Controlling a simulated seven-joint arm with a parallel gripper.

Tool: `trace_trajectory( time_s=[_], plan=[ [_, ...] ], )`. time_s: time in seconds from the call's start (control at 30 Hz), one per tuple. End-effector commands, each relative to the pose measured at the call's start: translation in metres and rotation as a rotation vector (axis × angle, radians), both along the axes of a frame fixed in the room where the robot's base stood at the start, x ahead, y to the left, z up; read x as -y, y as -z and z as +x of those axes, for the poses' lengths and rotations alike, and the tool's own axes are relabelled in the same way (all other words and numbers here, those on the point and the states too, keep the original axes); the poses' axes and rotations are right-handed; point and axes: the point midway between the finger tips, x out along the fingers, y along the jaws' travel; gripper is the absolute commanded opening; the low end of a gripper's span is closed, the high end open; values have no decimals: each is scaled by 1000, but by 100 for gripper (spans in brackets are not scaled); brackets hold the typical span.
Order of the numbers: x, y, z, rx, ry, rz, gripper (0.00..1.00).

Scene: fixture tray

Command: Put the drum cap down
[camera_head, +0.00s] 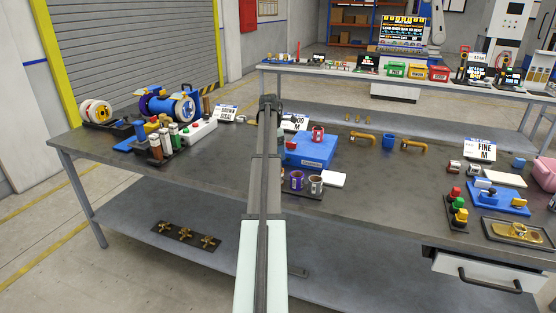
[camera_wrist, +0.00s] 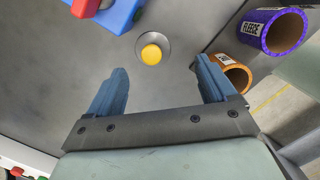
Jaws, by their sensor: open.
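A small round cap with a yellow centre and a metallic rim, which I take to be the drum cap (camera_wrist: 152,54), lies on the dark bench top in the wrist view. My gripper (camera_wrist: 161,68) is open, with its two blue fingers apart and nothing between them. The cap shows just beyond the fingertips, apart from both. In the head view my arm covers this part of the bench, so I cannot make out the cap or the fingers there.
A purple sleeve (camera_wrist: 272,30) and an orange sleeve (camera_wrist: 234,72) are close to my right finger. Bare bench (camera_head: 375,190) lies farther right.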

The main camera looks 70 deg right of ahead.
Motion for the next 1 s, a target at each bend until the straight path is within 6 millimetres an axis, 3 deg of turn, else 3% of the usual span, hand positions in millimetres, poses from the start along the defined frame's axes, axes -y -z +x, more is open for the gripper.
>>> trace_trajectory(
  time_s=[0.1,0.33,1.0],
  plan=[
    [-2,-22,3,0,0,-1,84],
    [-5,-47,5,0,0,0,84],
    [-6,-53,6,0,0,0,84]
  ],
)
